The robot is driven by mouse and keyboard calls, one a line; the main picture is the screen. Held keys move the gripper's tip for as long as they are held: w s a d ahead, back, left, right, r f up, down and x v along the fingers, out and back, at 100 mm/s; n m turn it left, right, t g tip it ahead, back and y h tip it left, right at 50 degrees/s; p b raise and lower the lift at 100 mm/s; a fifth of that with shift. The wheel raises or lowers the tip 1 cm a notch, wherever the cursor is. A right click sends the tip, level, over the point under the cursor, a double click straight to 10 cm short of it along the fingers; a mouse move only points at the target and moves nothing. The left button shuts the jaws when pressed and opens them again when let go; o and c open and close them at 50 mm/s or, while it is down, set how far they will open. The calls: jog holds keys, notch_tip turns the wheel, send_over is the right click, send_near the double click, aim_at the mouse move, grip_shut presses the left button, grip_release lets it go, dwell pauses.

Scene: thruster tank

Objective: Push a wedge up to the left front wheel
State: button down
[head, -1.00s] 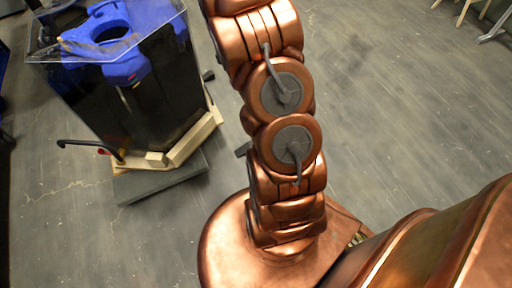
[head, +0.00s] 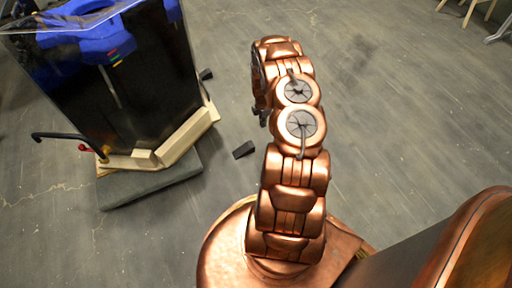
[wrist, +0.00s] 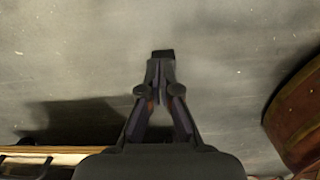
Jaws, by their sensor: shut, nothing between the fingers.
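A small dark wedge (head: 244,149) lies on the floor, between the tank (head: 130,90) and my arm in the head view. In the wrist view a dark wedge (wrist: 163,54) shows just beyond my fingertips; I cannot tell whether they touch it. My gripper (wrist: 160,82) is shut and empty, low over the floor. In the head view it is mostly hidden by my arm. A second small dark block (head: 207,75) lies by the tank's far right side. I cannot make out the left front wheel.
The tank stands on a pale wooden frame (head: 185,142) above a grey slab (head: 150,184). A black bar handle (head: 62,137) sticks out to the left. The floor (head: 400,120) to the right is clear. Wooden legs (head: 465,10) show at the top right.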

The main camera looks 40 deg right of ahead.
jog(key=b, duration=0.1)
send_near(263, 144)
jog(key=shift+n, duration=0.3)
notch_tip(263, 144, down, 6)
jog(key=b, duration=0.4)
jog(key=shift+s+f, duration=0.1)
jog(key=shift+f, duration=0.1)
jog(key=shift+w+a+r+b, duration=0.2)
jog(key=shift+w+a+b, duration=0.15)
jog(key=shift+a+b, duration=0.25)
jog(key=shift+w+a+b, duration=0.25)
jog(key=shift+a+b, duration=0.1)
jog(key=shift+a, duration=0.8)
jog(key=shift+a+r, duration=0.1)
